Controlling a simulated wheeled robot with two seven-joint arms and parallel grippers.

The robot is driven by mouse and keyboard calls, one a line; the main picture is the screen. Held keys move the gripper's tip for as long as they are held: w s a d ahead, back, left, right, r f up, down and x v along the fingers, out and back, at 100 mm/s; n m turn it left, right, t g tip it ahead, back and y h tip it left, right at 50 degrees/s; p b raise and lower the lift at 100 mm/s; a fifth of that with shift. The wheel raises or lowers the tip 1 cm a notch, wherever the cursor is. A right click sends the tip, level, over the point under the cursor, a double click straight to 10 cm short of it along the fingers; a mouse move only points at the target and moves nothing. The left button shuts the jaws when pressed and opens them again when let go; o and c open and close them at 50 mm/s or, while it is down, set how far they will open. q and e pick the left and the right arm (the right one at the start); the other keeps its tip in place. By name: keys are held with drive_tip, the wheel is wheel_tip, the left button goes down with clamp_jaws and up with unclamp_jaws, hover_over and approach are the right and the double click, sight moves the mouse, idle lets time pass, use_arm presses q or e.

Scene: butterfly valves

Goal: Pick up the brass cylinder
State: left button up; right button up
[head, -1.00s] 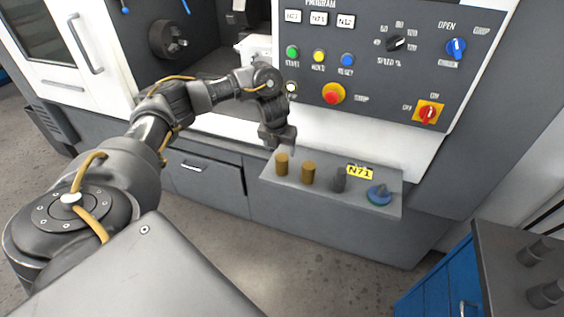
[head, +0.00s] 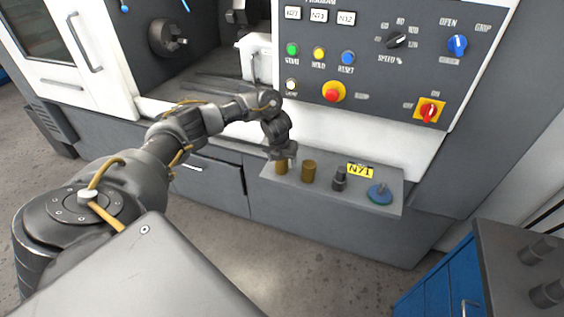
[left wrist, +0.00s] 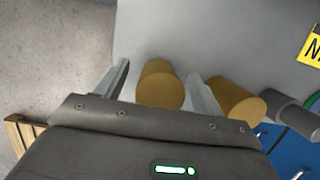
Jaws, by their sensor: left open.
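Two brass cylinders stand upright on the grey shelf (head: 335,199) at the front of the machine. The left brass cylinder (head: 281,167) is partly covered by my left gripper (head: 283,158) in the head view. In the left wrist view this brass cylinder (left wrist: 160,86) lies between the two open fingers (left wrist: 161,85), with visible gaps at its sides. The second brass cylinder (head: 308,172) stands just to the right; in the left wrist view it (left wrist: 236,101) is outside the right finger. My right gripper is not in view.
The control panel (head: 380,75) rises behind. A blue cabinet (head: 440,285) stands at lower right.

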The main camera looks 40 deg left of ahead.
use_arm(q)
clamp_jaws()
drive_tip(key=shift+w+r, duration=0.1)
drive_tip(key=shift+w, duration=0.05)
idle(0.4)
drive_tip(key=shift+r+b, duration=0.5)
drive_tip(key=shift+r, duration=0.3)
drive_tip(key=s+d+r+p, duration=0.4)
drive_tip(key=s+d+r, duration=0.4)
drive_tip(key=s+r, duration=0.3)
drive_tip(key=shift+d+r, duration=0.2)
drive_tip(key=shift+d, duration=0.1)
